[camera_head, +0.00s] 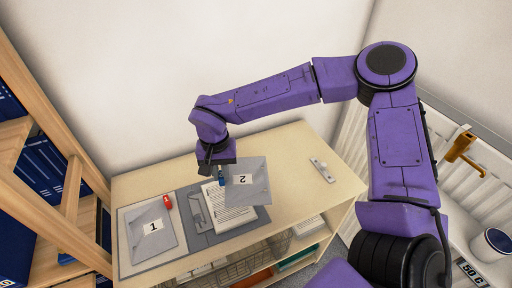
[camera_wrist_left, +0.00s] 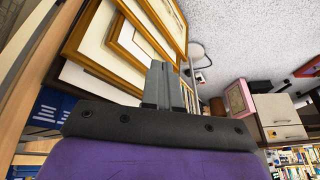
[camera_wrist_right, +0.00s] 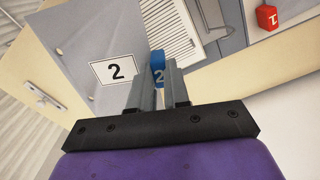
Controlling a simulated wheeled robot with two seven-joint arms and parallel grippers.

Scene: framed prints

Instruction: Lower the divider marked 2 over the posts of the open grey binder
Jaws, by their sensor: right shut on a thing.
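The divider marked 2 (camera_head: 258,178) is a grey sheet with a white label. My right gripper (camera_head: 220,178) is shut on its blue tab (camera_wrist_right: 158,62) and holds it above the right part of the open grey binder (camera_head: 203,240). The divider also shows in the right wrist view (camera_wrist_right: 85,35). A stack of printed paper (camera_head: 225,218) lies in the binder, partly under the divider. I cannot make out the posts clearly. My left gripper (camera_wrist_left: 162,85) shows only in the left wrist view, with its fingers together and nothing between them.
A divider marked 1 (camera_head: 150,238) with a red tab (camera_head: 167,202) lies on the binder's left cover. A small light object (camera_head: 322,170) lies on the wooden cabinet top (camera_head: 290,150). A wire basket (camera_head: 225,270) stands below. Shelves with blue binders (camera_head: 45,170) are at left.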

